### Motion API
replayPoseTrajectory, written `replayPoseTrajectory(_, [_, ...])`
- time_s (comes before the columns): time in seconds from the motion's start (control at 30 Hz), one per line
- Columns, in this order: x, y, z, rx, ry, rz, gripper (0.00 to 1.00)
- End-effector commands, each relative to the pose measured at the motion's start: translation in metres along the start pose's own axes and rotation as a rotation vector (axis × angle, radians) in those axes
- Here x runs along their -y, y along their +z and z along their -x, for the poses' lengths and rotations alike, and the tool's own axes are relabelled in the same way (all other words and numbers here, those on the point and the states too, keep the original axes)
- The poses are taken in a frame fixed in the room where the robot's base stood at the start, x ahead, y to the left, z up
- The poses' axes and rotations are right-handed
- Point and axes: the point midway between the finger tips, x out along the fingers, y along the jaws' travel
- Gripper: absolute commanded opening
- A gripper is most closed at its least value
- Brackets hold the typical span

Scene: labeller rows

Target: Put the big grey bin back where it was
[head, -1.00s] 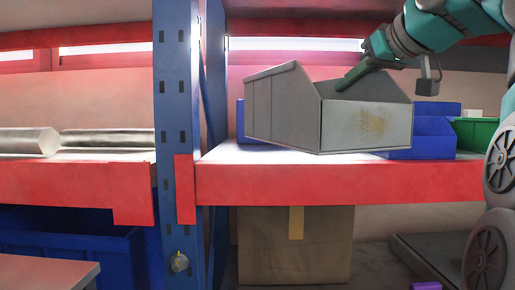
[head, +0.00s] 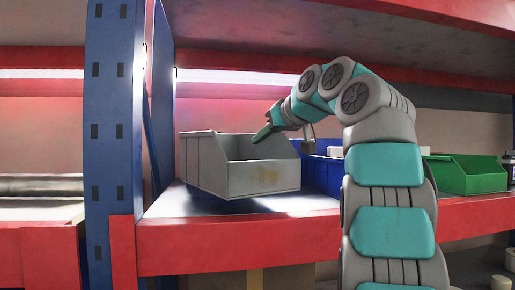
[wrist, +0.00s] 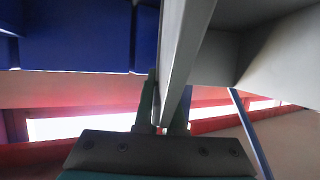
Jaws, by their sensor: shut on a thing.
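The big grey bin (head: 262,179) is at the left end of the red-edged shelf, close to the blue upright. It is slightly tilted, and its lower front edge looks a little above the shelf surface. My gripper (head: 262,134) reaches in from the right at the bin's rim. In the wrist view my gripper (wrist: 165,120) is shut on the thin grey wall of the bin (wrist: 184,45), with one finger on each side. The inner floor of the bin is mostly hidden.
A blue bin (head: 322,174) stands right of the grey bin, partly behind my arm. A green bin (head: 470,174) is farther right. The blue upright (head: 112,130) is close on the left. The shelf (head: 215,205) is bare at front left.

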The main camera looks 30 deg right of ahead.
Motion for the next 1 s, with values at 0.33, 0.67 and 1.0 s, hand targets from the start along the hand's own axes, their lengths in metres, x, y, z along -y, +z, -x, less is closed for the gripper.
replayPoseTrajectory(0.33, [-0.007, -0.009, -0.024, -0.002, 0.002, 0.0, 0.0])
replayPoseTrajectory(0.67, [-0.008, 0.01, -0.034, 0.001, 0.001, -0.003, 0.0])
replayPoseTrajectory(1.0, [-0.008, 0.024, -0.04, -0.002, 0.0, 0.0, 0.0])
